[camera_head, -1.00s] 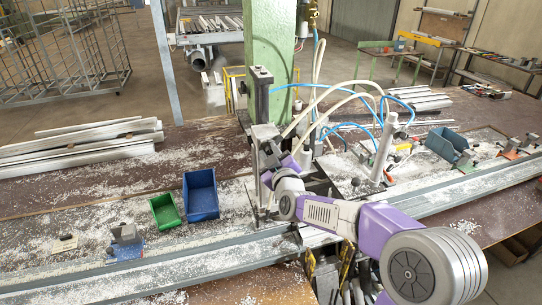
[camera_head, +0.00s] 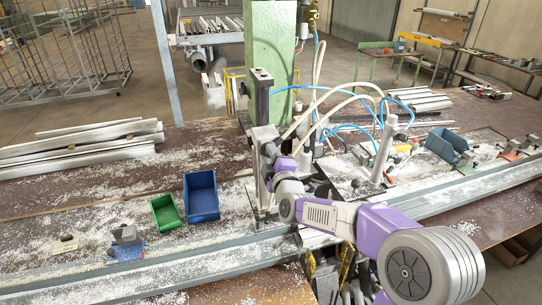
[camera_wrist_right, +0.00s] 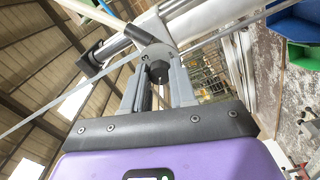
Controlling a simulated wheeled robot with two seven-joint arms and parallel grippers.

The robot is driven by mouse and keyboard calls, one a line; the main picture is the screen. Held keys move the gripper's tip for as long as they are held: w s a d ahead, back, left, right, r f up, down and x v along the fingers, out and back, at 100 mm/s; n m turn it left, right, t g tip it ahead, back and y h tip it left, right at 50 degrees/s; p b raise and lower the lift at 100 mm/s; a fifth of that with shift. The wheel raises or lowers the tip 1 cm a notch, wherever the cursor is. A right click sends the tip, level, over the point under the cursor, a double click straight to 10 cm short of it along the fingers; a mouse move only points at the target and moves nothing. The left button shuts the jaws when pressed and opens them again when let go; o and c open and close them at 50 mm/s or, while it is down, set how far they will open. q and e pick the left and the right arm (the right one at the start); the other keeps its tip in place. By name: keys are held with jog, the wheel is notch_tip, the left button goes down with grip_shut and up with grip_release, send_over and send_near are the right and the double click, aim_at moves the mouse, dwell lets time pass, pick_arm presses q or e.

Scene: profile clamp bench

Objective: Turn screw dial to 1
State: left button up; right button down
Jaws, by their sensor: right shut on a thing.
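The screw dial (camera_wrist_right: 152,52) shows in the right wrist view as a round grey head with a small dark mark, with a dark knob (camera_wrist_right: 158,72) beneath it. My right gripper (camera_wrist_right: 158,68) has its two grey fingers on either side of this knob and is shut on it. In the head view my right gripper (camera_head: 270,158) is at the upright clamp post (camera_head: 262,95), and its wrist hides most of the dial there. The dial's setting cannot be read. My left gripper is in neither view.
A green bin (camera_head: 165,212) and a blue bin (camera_head: 201,196) stand left of the post. Blue and cream hoses loop to its right, near a pale upright cylinder (camera_head: 384,155). A long metal rail (camera_head: 190,262) runs along the front, strewn with chips.

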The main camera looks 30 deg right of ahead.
dwell(0.4)
jog(key=c, duration=0.9)
grip_release()
jog(key=b+v, duration=0.1)
jog(key=v, duration=0.6)
jog(key=shift+s, duration=0.3)
